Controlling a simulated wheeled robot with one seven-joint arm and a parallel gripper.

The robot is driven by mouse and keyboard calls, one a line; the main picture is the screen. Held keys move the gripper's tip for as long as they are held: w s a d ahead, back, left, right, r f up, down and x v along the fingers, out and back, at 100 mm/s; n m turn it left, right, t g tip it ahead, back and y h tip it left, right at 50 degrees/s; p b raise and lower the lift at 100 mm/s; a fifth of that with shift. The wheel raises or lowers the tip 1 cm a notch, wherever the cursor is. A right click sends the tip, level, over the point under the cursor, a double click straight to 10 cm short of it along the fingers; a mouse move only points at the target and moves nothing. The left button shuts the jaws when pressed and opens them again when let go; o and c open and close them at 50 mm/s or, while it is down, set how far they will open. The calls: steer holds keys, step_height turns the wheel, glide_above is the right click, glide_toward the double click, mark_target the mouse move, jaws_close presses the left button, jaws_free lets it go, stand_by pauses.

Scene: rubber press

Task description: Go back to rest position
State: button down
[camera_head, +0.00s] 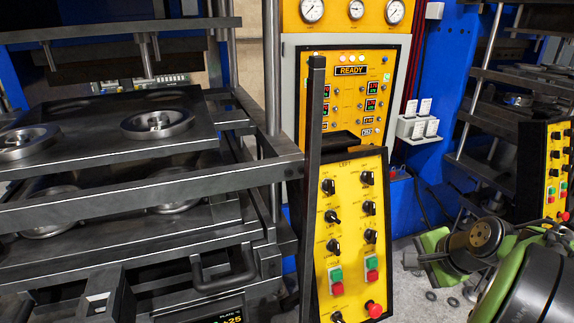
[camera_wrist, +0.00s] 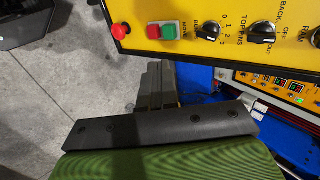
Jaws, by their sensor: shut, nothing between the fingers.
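My gripper (camera_head: 413,261) is at the lower right in the head view, beside the yellow left control panel (camera_head: 348,230) and apart from it in that picture. My green and black arm reaches it from the right edge. In the wrist view the dark fingers of my gripper (camera_wrist: 155,88) are together, with nothing between them. A yellow control panel (camera_wrist: 180,53) with a red knob, red and green buttons and black switches crosses the top of that view. The distance from the fingers to this panel is hard to judge.
The press (camera_head: 110,160) with round moulds on its plates fills the left. A gauge cabinet (camera_head: 350,95) showing READY stands behind. A second press (camera_head: 520,80) and another yellow panel (camera_head: 558,170) are at the right. Grey floor (camera_wrist: 60,85) is open at the wrist view's left.

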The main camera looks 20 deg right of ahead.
steer(key=a+r+n+g, duration=0.1)
steer(key=a+r+n, duration=0.1)
steer(key=a+n, duration=0.5)
steer(key=s+a+n, duration=1)
steer(key=s+a, duration=0.1)
steer(key=a, duration=0.5)
steer(key=shift+s+a+n+g, duration=0.3)
steer(key=shift+s+a+g, duration=0.05)
steer(key=shift+g, duration=0.05)
stand_by(1.0)
